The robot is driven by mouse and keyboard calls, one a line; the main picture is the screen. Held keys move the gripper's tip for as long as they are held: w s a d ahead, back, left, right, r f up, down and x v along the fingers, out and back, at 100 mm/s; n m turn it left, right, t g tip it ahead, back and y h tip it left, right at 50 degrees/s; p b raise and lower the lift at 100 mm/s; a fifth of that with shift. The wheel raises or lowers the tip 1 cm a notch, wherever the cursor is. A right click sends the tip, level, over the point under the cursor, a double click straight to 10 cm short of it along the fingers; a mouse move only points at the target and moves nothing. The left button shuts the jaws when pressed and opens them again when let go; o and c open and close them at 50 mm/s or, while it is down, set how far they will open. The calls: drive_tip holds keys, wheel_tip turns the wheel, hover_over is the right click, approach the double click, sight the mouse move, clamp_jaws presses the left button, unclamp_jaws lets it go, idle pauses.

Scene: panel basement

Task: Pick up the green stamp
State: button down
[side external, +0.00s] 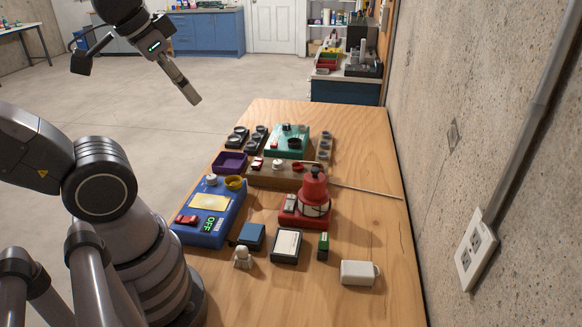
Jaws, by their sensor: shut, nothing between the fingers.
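A small upright green block (323,246), which looks like the green stamp, stands near the front middle of the wooden table. A dark-framed card or pad (286,246) lies to its left. My gripper (193,98) is raised at the upper left, beyond the table's left edge, pointing down and to the right. It is shut and empty, well apart from the green block.
A white box (358,273) lies right of the green block. A red device (313,196) stands behind it. A blue panel (209,213), a purple tray (230,163) and a teal panel (288,141) sit further left and back. The table's right side is mostly clear, beside a concrete wall (480,110).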

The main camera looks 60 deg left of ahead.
drive_tip(key=c, duration=0.8)
unclamp_jaws()
drive_tip(key=shift+c, duration=0.2)
drive_tip(key=shift+w, duration=0.1)
